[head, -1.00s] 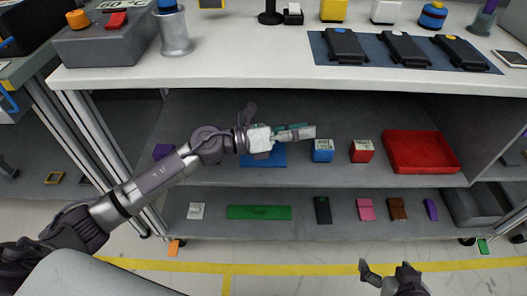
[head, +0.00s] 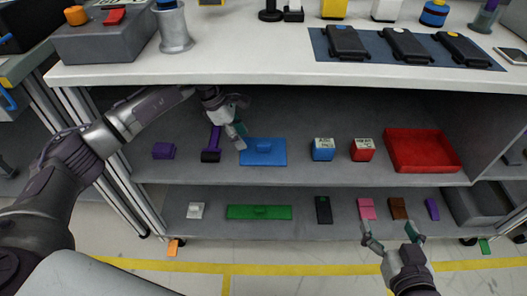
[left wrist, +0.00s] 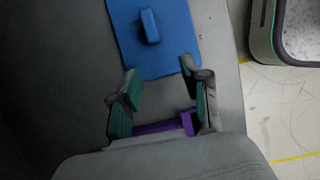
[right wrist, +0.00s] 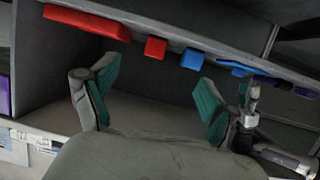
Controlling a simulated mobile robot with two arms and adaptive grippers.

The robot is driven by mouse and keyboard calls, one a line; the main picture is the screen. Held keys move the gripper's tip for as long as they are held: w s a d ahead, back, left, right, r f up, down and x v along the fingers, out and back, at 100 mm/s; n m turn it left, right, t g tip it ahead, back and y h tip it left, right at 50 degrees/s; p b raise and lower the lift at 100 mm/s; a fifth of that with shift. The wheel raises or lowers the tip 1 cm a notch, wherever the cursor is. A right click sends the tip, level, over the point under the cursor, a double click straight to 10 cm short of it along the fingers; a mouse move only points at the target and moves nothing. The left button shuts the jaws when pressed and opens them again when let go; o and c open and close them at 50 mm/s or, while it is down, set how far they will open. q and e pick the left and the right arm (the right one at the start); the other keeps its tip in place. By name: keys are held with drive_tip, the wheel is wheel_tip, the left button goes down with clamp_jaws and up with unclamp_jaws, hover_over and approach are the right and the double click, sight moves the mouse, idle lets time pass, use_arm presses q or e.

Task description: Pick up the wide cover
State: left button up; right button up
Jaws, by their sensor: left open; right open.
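Two flat plates with a small raised grip look like covers; I cannot tell for sure which one is called wide. The blue plate (head: 276,156) lies flat on the middle shelf. The longer green plate (head: 240,212) lies on the bottom shelf. My left gripper (head: 238,138) is open and empty at the blue plate's left edge. In the left wrist view, the blue plate (left wrist: 172,57) with its raised block (left wrist: 150,27) lies ahead of the open fingers (left wrist: 158,80). My right gripper (head: 393,234) is open and empty in front of the bottom shelf.
A purple handled part (head: 214,137) lies close beside my left gripper. A purple block (head: 164,151) is further left. Blue (head: 323,150) and red (head: 362,151) boxes and a red tray (head: 400,167) are to the right. The worktop edge (head: 300,83) overhangs the shelves.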

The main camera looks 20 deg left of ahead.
sight(263, 144)
use_arm(q)
drive_tip(key=d, duration=0.2)
drive_tip(key=w+d, duration=0.1)
drive_tip(key=d, duration=0.2)
drive_tip(key=shift+w+b, duration=0.2)
drive_tip(key=shift+b, duration=0.15)
drive_tip(key=b+x, duration=0.1)
drive_tip(key=x, duration=0.1)
drive_tip(key=shift+f, duration=0.35)
use_arm(e)
wheel_tip(263, 144, up, 7)
drive_tip(key=w+a+t+y, duration=0.1)
drive_tip(key=t, duration=0.3)
drive_tip(key=shift+w+a+t+y, duration=0.25)
drive_tip(key=shift+w+t+y, duration=0.05)
drive_tip(key=shift+w, duration=0.05)
use_arm(q)
drive_tip(key=shift+c, duration=0.3)
clamp_jaws()
